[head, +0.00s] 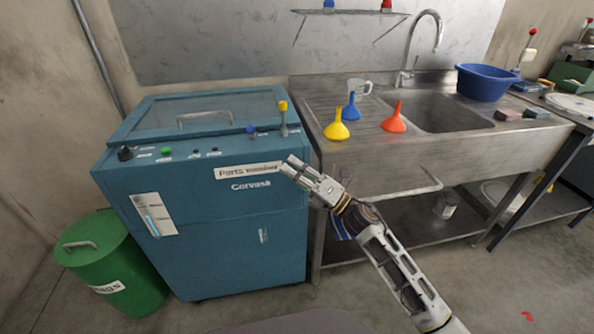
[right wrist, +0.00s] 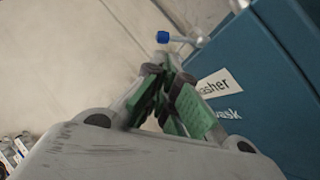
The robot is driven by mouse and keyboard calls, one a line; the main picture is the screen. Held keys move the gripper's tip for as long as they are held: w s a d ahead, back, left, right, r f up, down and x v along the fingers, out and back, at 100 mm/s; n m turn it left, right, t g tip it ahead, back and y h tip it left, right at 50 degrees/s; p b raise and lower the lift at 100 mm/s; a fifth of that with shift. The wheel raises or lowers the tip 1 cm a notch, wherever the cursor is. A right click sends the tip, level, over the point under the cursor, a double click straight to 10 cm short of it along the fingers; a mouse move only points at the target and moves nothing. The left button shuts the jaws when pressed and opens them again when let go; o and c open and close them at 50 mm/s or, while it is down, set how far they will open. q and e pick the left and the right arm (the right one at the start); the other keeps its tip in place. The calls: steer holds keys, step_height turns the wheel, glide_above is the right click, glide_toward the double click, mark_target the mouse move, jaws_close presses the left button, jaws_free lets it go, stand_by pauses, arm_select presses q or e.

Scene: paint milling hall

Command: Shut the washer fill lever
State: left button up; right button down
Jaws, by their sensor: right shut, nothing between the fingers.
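The teal parts washer (head: 235,235) stands at the left in the head view. On its top right are two levers. The yellow-tipped lever (head: 283,110) stands upright. The blue-tipped lever (head: 251,130) lies low, pointing left. I cannot read which is the fill lever. In the right wrist view the blue-tipped lever (right wrist: 163,37) shows just beyond the fingertips, apart from them. My right gripper (head: 288,167) is shut and empty in front of the washer's upper right front, near its name label (head: 250,170). In the right wrist view my right gripper (right wrist: 165,68) shows green finger pads. My left gripper is out of view.
A steel sink bench (head: 350,160) adjoins the washer on the right, with yellow (head: 337,127), blue (head: 350,108) and red (head: 395,120) funnels near its left part. A blue basin (head: 485,82) stands farther right. A green bin (head: 115,265) stands left of the washer.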

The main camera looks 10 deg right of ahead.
glide_toward(251, 133)
steer(key=shift+a+f+x, duration=0.25)
steer(key=shift+f+x, duration=0.15)
steer(key=shift+x, duration=1.8)
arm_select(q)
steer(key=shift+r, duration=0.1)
arm_select(e)
steer(key=shift+x, duration=1.2)
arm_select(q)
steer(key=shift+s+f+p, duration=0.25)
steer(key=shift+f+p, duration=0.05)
arm_select(e)
steer(key=shift+r, duration=0.1)
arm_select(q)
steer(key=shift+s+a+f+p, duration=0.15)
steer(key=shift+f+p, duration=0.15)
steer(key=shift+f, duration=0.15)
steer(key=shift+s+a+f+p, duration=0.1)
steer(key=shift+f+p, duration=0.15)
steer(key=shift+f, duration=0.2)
arm_select(e)
steer(key=shift+r, duration=0.1)
